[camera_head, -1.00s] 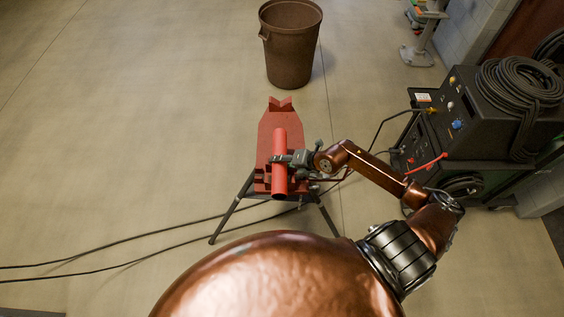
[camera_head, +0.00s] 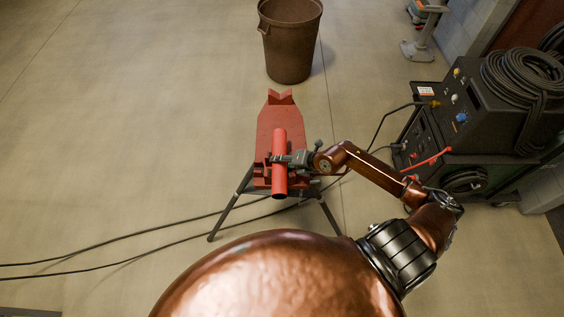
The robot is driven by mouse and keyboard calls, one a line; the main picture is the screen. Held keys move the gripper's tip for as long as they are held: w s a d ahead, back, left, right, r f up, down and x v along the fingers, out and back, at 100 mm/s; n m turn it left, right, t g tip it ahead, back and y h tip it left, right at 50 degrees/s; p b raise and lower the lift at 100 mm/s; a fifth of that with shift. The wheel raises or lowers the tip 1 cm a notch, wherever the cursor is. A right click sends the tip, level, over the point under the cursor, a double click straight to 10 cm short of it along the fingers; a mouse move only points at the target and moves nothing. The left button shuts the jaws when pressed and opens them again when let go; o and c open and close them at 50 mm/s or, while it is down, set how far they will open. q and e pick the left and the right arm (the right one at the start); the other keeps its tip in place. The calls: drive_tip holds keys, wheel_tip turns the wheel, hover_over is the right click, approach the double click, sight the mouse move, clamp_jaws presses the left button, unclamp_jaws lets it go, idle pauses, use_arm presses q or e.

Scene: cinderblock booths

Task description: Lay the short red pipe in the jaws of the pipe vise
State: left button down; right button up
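The short red pipe (camera_head: 279,178) is a bright red tube, lying lengthwise away from me over the near part of the pipe vise. The pipe vise (camera_head: 279,115) is a darker red stand on dark legs, with a V-shaped rest at its far end. My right gripper (camera_head: 280,159) reaches in from the right and is shut on the pipe near its middle. The pipe hides much of the vise jaws, so I cannot tell whether it touches them or is held just above. My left gripper is not in view.
A brown bin (camera_head: 289,45) stands beyond the vise. A black welding machine (camera_head: 468,110) with coiled cable is at the right. Black cables (camera_head: 130,238) run across the floor at the left and past the vise legs. The floor left of the vise is mostly clear.

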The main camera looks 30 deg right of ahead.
drive_tip(key=o, duration=0.6)
drive_tip(key=shift+c, duration=0.2)
drive_tip(key=shift+f, duration=0.1)
drive_tip(key=v, duration=1.2)
